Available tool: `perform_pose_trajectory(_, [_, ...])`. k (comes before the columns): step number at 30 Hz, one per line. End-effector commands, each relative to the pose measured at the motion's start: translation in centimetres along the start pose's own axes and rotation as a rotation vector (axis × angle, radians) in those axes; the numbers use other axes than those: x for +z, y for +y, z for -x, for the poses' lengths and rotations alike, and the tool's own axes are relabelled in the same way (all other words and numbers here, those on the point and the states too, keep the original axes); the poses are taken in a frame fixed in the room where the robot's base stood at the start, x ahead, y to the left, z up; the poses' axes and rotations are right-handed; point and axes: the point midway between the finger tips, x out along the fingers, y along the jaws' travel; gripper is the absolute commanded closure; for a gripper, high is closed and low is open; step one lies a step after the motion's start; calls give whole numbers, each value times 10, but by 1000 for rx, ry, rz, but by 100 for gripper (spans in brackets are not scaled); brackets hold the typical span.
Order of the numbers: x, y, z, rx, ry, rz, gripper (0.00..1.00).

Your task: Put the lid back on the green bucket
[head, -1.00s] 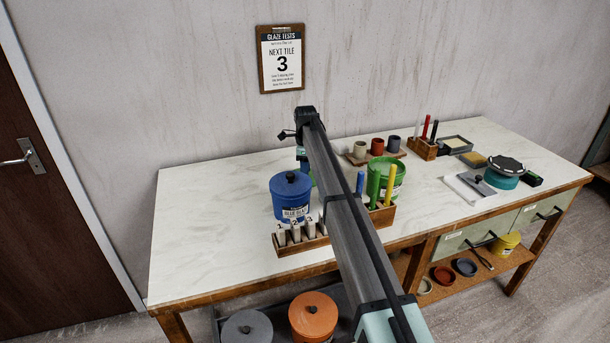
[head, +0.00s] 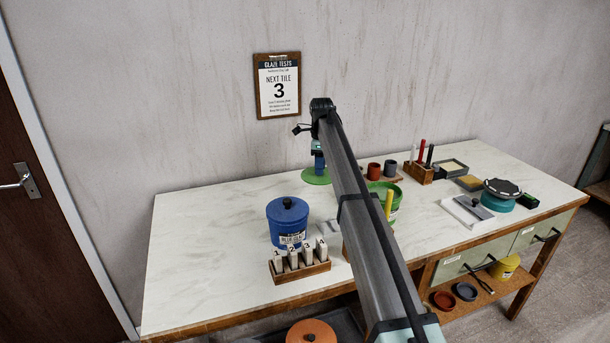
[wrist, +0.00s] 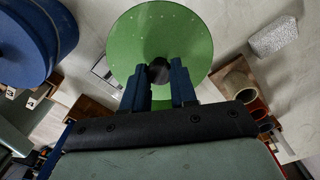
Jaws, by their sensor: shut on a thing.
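The green lid (head: 316,177) shows behind my arm in the head view, and as a round green disc (wrist: 160,40) in the wrist view. My gripper (wrist: 160,78) is shut on the lid's dark knob, with a blue finger on each side of it. The lid appears to be held above the worktop, to the left of the bucket. The green bucket (head: 394,212) stands on the worktop in the head view, partly hidden by my arm. A sliver of green below the lid in the wrist view is too covered to tell.
A blue lidded bucket (head: 288,225) and a wooden rack of numbered tiles (head: 299,268) stand left of my arm. Small cups (head: 375,170), a pen holder (head: 419,173) and a teal container (head: 499,196) are to the right.

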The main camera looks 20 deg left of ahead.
Motion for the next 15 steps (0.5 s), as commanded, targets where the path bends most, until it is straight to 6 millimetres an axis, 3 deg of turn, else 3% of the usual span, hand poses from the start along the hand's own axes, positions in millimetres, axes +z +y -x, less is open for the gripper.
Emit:
perform_pose_trajectory(1, [-21,-7,6,-1,0,-22,100])
perform_pose_trajectory(6, [-85,-18,25,-1,0,-86,100])
perform_pose_trajectory(15, [-191,-9,60,-1,0,-191,100])
